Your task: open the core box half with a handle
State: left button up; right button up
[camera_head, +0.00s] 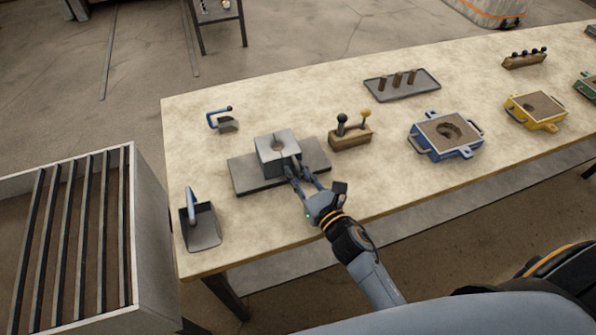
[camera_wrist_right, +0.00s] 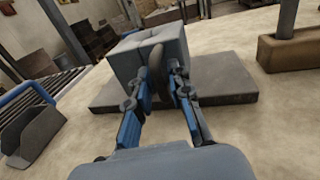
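The core box (camera_head: 273,158) is a grey block with a round hole in its top and a seam between its halves. It sits on a dark grey plate (camera_head: 249,184) on the table and also shows in the wrist view (camera_wrist_right: 135,62). A dark handle (camera_wrist_right: 157,64) stands out from its near face. My right gripper (camera_head: 293,172) is at this face, with its fingers (camera_wrist_right: 160,88) on either side of the handle. A gap shows between the fingers; contact with the handle is hard to judge. My left gripper is not in view.
A wooden block with two knobbed tools (camera_head: 350,136) stands right of the plate. A blue-handled scoop (camera_head: 203,226) and a blue clamp-like tool (camera_head: 220,119) lie left. Blue (camera_head: 447,136) and yellow (camera_head: 536,108) boxes and a tray (camera_head: 402,85) are farther right. The table (camera_head: 300,230) is clear in front.

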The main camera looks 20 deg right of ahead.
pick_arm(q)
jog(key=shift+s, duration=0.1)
pick_arm(e)
grip_shut()
jog(key=d, duration=0.4)
jog(key=shift+w+d+f, duration=0.1)
jog(key=shift+d, duration=0.45)
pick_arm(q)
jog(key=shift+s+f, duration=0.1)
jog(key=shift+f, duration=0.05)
pick_arm(e)
jog(key=shift+a, duration=0.15)
grip_release()
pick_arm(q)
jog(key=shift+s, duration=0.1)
pick_arm(e)
jog(key=shift+s, duration=0.2)
